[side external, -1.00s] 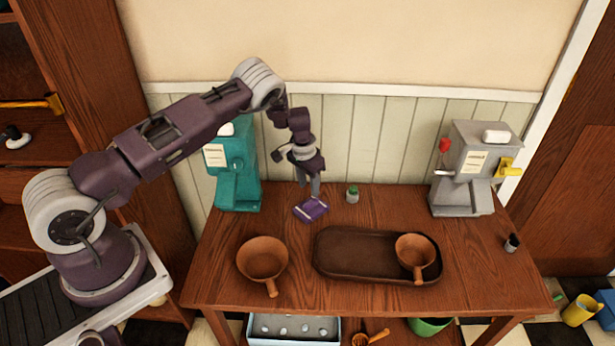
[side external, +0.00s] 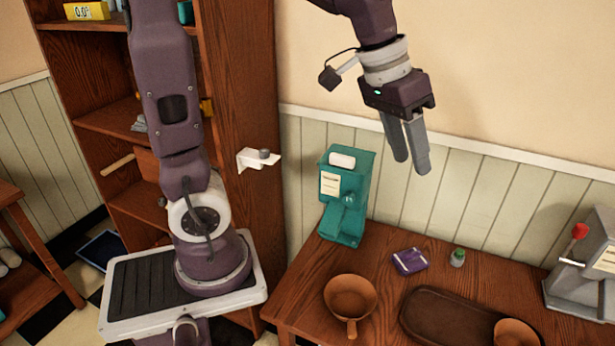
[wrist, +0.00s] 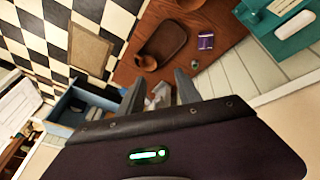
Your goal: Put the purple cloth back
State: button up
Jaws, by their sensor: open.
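The purple cloth (side external: 410,261), a small folded bundle with a pale stripe, lies on the wooden table right of the teal machine (side external: 345,197) and left of a small green-capped jar (side external: 457,257). The cloth also shows in the wrist view (wrist: 206,41), on the table and apart from my fingers. My gripper (side external: 411,166) is raised well above the table, fingers pointing down in the side view. Its fingers are apart, with nothing seen held in them; they also show in the wrist view (wrist: 160,74).
A brown bowl with a handle (side external: 350,293) stands at the table's front left. A dark tray (side external: 440,318) is right of it, with another handled bowl (side external: 515,333). A grey machine (side external: 585,275) is at the right edge. A tall wooden shelf (side external: 235,100) stands left, with a white bracket (side external: 258,160).

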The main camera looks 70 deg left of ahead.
jog(key=s+t+y, duration=0.1)
jog(key=s+y, duration=0.1)
jog(key=s, duration=1.5)
jog(key=shift+s+d+f+t, duration=0.2)
jog(key=shift+d+f+t, duration=0.1)
jog(key=shift+d, duration=0.1)
